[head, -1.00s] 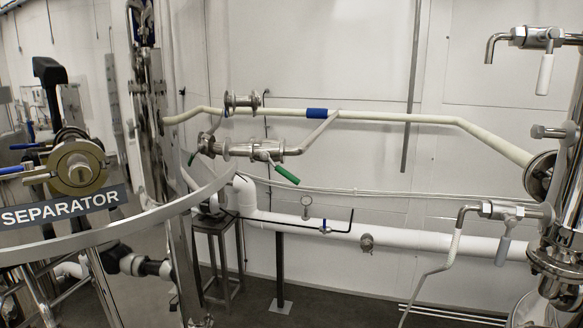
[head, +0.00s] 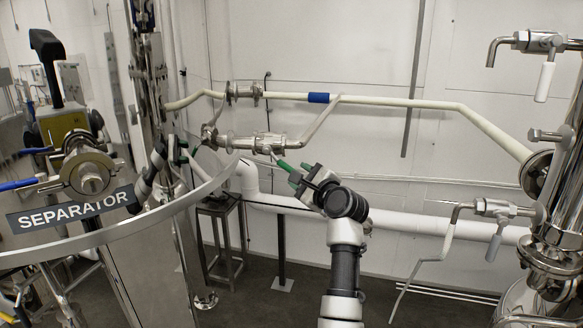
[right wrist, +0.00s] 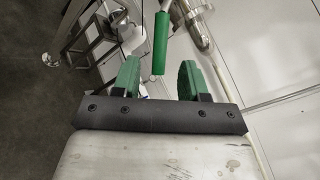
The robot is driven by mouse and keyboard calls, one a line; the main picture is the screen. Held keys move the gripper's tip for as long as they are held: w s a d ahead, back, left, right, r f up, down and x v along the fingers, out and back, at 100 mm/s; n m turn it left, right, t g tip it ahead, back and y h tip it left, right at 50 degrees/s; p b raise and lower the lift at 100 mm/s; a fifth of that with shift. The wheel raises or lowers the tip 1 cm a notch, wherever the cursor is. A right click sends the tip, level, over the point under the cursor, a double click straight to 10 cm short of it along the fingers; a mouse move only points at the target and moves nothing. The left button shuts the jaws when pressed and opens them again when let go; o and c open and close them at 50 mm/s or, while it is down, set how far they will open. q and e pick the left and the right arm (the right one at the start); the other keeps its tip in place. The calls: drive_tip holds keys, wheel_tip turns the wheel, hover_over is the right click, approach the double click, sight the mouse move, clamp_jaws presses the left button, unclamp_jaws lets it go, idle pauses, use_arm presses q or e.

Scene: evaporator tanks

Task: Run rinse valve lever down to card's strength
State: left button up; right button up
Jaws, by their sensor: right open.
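The lever with a green grip (head: 284,165) sits on a steel valve (head: 262,145) in the middle of the head view, slanting down to the right. In the right wrist view the green grip (right wrist: 161,42) lies ahead of the fingers, lined up with the gap between them. My right gripper (head: 297,175) is open, just beside the grip's lower end; its green fingers (right wrist: 158,80) stand apart with nothing between them. My left gripper (head: 180,152) is at the left, small and partly hidden; its jaw state is unclear. I see no readable card.
A tank rim with a SEPARATOR sign (head: 74,210) curves across the left. A cream pipe with a blue band (head: 318,98) runs above the valve, and a thick white pipe (head: 400,222) below. White-handled valves (head: 545,82) and steel tanks stand at the right.

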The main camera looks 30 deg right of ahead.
sight(282, 163)
drive_tip(key=shift+w+p, duration=0.5)
drive_tip(key=shift+w, duration=2.1)
clamp_jaws()
